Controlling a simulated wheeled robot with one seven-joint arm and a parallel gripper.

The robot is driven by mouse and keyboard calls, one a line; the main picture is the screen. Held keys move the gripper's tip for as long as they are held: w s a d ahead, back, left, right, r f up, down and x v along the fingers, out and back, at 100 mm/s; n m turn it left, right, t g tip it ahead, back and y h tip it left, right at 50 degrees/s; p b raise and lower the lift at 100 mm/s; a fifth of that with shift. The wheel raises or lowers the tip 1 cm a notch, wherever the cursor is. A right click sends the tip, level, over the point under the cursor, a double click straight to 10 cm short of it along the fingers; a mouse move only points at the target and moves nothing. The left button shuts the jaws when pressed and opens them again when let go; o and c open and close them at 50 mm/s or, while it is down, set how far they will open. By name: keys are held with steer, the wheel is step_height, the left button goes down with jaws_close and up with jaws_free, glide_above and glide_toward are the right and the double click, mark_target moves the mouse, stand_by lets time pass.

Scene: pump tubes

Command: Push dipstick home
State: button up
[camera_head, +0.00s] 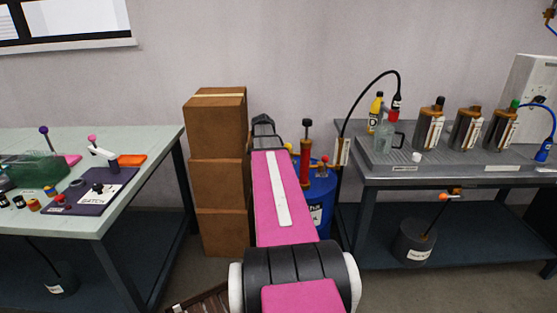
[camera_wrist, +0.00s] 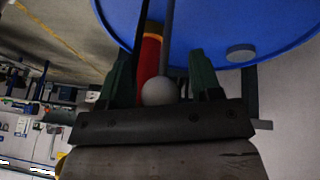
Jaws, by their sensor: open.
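A blue drum (camera_head: 322,190) stands on the floor between the two benches. A red pump tube (camera_head: 305,160) with a dark top rises from it. In the wrist view the blue drum top (camera_wrist: 210,25) fills the upper part, with the red tube (camera_wrist: 149,60) in front of it. A thin grey rod with a round grey ball end (camera_wrist: 159,92), which looks like the dipstick, lies between the two dark green fingers of my gripper (camera_wrist: 161,72). The fingers are open, apart on either side of the ball. In the head view my pink arm hides the gripper and the dipstick.
Stacked cardboard boxes (camera_head: 219,165) stand left of my arm. A pale green bench (camera_head: 120,212) with tools is at left. A grey bench (camera_head: 440,180) with several metal canisters and a clear jug (camera_head: 384,140) is at right. A black hose arches beside the drum.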

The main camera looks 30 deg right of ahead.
jaws_close()
steer(key=shift+f, duration=3.5)
jaws_free()
steer(key=v, duration=1)
steer(key=shift+r, duration=0.4)
